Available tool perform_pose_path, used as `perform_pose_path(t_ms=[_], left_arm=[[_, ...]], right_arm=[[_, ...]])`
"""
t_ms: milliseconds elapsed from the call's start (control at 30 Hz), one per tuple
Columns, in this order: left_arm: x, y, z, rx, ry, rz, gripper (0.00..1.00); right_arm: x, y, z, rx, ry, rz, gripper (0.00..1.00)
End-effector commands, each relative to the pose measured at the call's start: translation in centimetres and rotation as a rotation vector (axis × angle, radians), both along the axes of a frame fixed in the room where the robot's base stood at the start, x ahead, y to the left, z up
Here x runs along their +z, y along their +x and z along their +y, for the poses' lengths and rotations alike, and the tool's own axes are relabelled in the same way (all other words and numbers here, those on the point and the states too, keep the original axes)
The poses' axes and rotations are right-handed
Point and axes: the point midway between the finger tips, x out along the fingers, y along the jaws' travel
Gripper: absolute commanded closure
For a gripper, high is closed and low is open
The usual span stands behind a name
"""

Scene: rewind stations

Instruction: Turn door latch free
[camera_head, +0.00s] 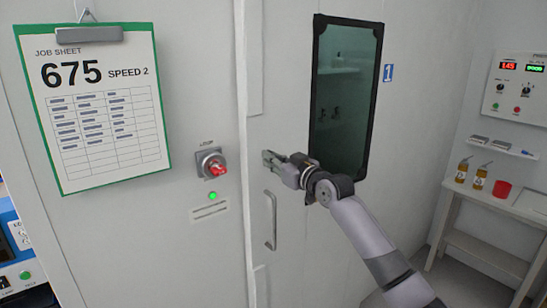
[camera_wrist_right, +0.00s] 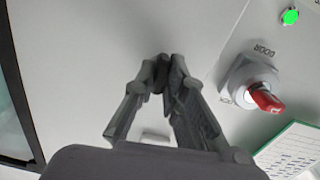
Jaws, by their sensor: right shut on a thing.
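The door latch is a red knob (camera_head: 216,168) on a grey round housing, on the white panel left of the door edge. It also shows in the right wrist view (camera_wrist_right: 266,98), with lettering that includes DOOR. My right gripper (camera_head: 270,159) is in front of the door's left edge, to the right of the knob and apart from it. In the right wrist view its fingertips (camera_wrist_right: 163,72) are drawn together; what lies between them I cannot make out. My left gripper is not in view.
A green light (camera_head: 212,196) glows below the knob. A door handle (camera_head: 271,220) stands out below my right gripper. A dark window (camera_head: 345,100) is in the door. A job sheet clipboard (camera_head: 95,105) hangs at the left. A shelf (camera_head: 490,200) with bottles and a red cup is at the right.

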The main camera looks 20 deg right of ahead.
Motion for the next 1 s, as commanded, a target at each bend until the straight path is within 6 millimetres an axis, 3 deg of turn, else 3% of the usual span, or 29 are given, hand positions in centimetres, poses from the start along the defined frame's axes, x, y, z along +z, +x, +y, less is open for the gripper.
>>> perform_pose_path(t_ms=[767, 800, 1000], left_arm=[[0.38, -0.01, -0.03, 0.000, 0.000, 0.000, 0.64], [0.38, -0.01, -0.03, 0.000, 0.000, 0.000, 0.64], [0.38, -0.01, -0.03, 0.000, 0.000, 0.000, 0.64]], right_arm=[[0.03, 0.00, 0.00, 0.000, 0.105, 0.037, 1.00], [0.03, 0.01, 0.01, 0.000, 0.105, 0.037, 0.88], [0.02, 0.01, 0.01, 0.000, 0.104, 0.037, 0.74]])
